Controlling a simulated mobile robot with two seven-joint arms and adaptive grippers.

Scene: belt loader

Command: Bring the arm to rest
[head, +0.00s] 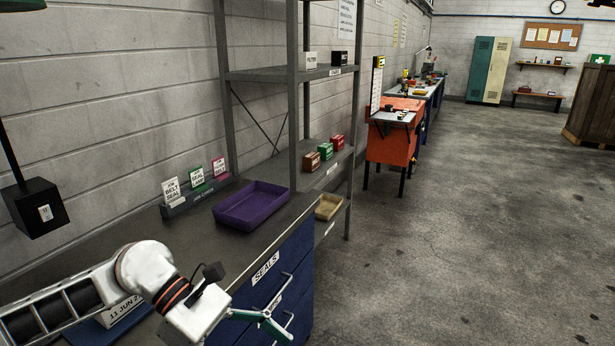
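My white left arm comes in from the lower left, over the dark bench (130,228). My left gripper (276,328), with green fingers, is at the bench's front edge by the blue drawers (302,262). I see no object in it, but the fingers are seen side-on and overlap the drawer handles, so I cannot tell whether they are open or touching a handle. My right gripper is not in view.
A purple tray (228,217) and a rack of seal cards (197,193) stand on the bench. Behind is a grey shelf unit (294,130) with small boxes and a tan tray (328,213). An orange cabinet (390,145) stands farther back. The floor (465,230) at right is clear.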

